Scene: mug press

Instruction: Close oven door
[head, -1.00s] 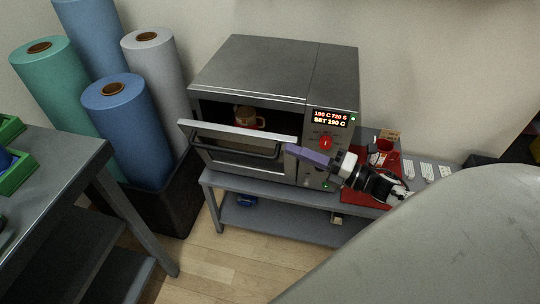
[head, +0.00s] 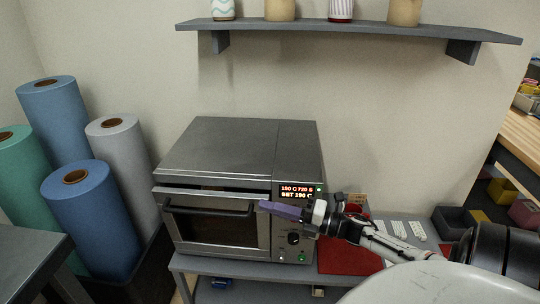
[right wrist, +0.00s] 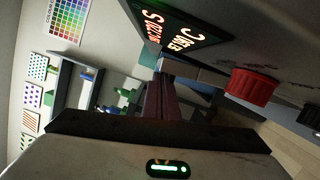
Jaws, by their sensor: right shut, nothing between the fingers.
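The grey oven (head: 235,150) stands on a low grey table. Its door (head: 222,232) is nearly upright, with a narrow dark gap along its top edge. The dark bar handle (head: 208,210) runs across the door. My right gripper (head: 264,205) is shut and empty, with its purple fingers at the door's upper right corner, by the handle's right end. I cannot tell whether they touch the door. My left gripper is out of view.
The low table (head: 240,268) carries the oven and a red mat (head: 345,258) at its right. Blue, teal and grey rolls stand at the left. A wall shelf (head: 350,33) with several cups hangs above. A grey bench (head: 30,255) is at the lower left.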

